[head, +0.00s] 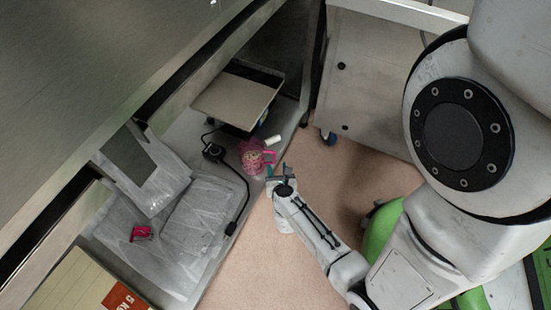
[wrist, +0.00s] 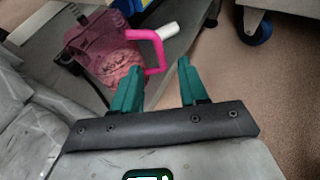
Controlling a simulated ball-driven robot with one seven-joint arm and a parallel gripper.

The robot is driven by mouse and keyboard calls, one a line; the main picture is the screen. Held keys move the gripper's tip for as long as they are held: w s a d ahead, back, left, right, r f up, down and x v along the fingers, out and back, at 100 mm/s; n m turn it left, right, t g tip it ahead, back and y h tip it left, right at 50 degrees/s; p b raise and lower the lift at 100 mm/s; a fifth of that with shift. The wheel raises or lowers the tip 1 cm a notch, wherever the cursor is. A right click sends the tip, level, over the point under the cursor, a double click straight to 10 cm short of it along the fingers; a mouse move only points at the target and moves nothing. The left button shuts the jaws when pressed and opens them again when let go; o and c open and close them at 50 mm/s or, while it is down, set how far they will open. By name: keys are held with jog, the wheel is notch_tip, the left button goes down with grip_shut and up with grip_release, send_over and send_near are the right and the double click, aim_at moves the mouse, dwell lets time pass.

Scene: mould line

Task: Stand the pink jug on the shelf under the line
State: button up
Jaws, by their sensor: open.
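The pink jug (head: 253,159) stands on the grey shelf (head: 208,291) under the line, near the shelf's front edge. In the wrist view the see-through pink jug (wrist: 103,55) shows its bright pink handle (wrist: 158,50) turned toward my gripper. It looks upright, with pale pink contents or marking low in its body. My gripper (wrist: 157,82) is open, its two green fingers apart with nothing between them. The left finger lies close to the jug and handle in the picture; I cannot tell if it touches. In the head view my gripper (head: 280,172) is just right of the jug.
A white cylinder (head: 272,140) lies just behind the jug. A black cable with an adapter (head: 214,152) runs left of it. A wheeled cabinet (head: 372,85) stands right.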

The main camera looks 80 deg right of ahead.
jog(key=w+a+r+n+t+y, duration=0.4)
jog(key=w+a+r+n+y, duration=0.3)
jog(key=n, duration=0.6)
jog(key=w+a+r+n+t+y, duration=0.45)
jog(key=w+a+n, duration=0.35)
jog(key=n, duration=0.5)
jog(key=s+a+n+g+y, duration=0.5)
jog(key=a+n, duration=0.3)
jog(key=n, duration=0.5)
jog(key=s+d+r+n+g+h, duration=0.1)
jog(key=s+r+n+g+h, duration=0.1)
jog(key=s+n, duration=0.3)
jog(key=s+d+r+n+g+h, duration=0.2)
jog(key=s+r+n+g, duration=0.1)
jog(key=s+n+g, duration=0.2)
jog(key=shift+s+r+n, duration=0.3)
jog(key=shift+s+r, duration=0.1)
jog(key=shift+s, duration=0.1)
jog(key=shift+d, duration=0.1)
